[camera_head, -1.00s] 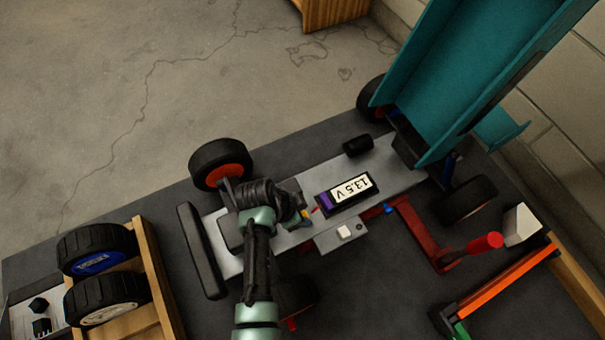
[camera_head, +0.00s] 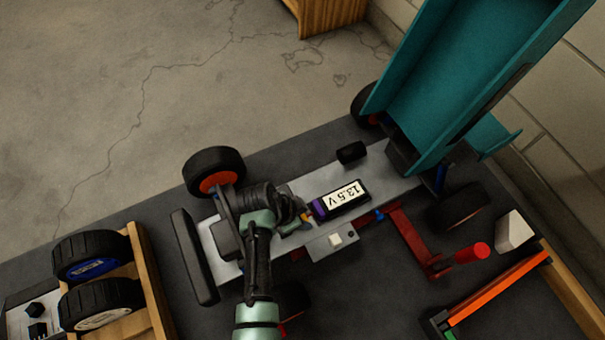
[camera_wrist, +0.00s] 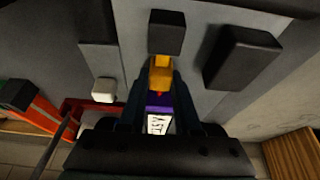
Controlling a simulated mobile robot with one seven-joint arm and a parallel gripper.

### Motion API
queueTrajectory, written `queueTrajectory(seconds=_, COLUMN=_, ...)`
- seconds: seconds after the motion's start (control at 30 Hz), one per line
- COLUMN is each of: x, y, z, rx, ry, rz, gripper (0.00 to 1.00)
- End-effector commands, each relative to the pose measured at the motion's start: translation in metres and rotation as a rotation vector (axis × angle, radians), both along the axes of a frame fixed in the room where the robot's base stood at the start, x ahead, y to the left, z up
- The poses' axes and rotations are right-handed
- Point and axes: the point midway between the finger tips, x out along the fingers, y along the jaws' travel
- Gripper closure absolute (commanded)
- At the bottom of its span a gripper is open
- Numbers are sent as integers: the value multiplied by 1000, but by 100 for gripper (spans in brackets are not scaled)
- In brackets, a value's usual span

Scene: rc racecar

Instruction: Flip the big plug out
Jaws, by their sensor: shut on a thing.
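The big plug is a yellow-orange connector (camera_wrist: 160,72), seen between my fingers in the wrist view. A little of its yellow also shows beside my fingertips in the head view (camera_head: 306,216). My gripper (camera_wrist: 160,88) is shut on the plug; it also shows in the head view (camera_head: 297,226), low over the car's grey chassis (camera_head: 385,177). The battery (camera_head: 341,199), with a purple end and a "13.5 V" label, lies right beside the plug. My fingers hide part of the plug, and I cannot tell whether it is still seated.
A white switch (camera_head: 336,239) sits on a grey plate in front of the battery. A black block (camera_head: 351,153) stands behind it. The teal raised body (camera_head: 455,75) rises at the right. A red lever (camera_head: 415,238) and wheels (camera_head: 214,172) flank the chassis. A wooden wheel rack (camera_head: 150,280) stands left.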

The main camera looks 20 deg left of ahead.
Motion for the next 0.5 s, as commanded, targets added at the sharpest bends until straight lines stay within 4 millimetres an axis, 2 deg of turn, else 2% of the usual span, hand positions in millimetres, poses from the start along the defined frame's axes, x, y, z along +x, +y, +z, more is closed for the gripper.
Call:
queueTrajectory(seconds=0.23, x=3, y=-2, z=0, rx=-1, ry=-7, rz=-3, gripper=100)
queueTrajectory(seconds=0.27, x=3, y=-2, z=0, rx=-2, ry=-8, rz=-3, gripper=67)
queueTrajectory(seconds=0.4, x=2, y=-2, z=0, rx=0, ry=-6, rz=-3, gripper=41)
queueTrajectory(seconds=0.43, x=2, y=-2, z=0, rx=0, ry=-6, rz=-3, gripper=38)
queueTrajectory(seconds=0.5, x=2, y=-2, z=0, rx=0, ry=-5, rz=-2, gripper=38)
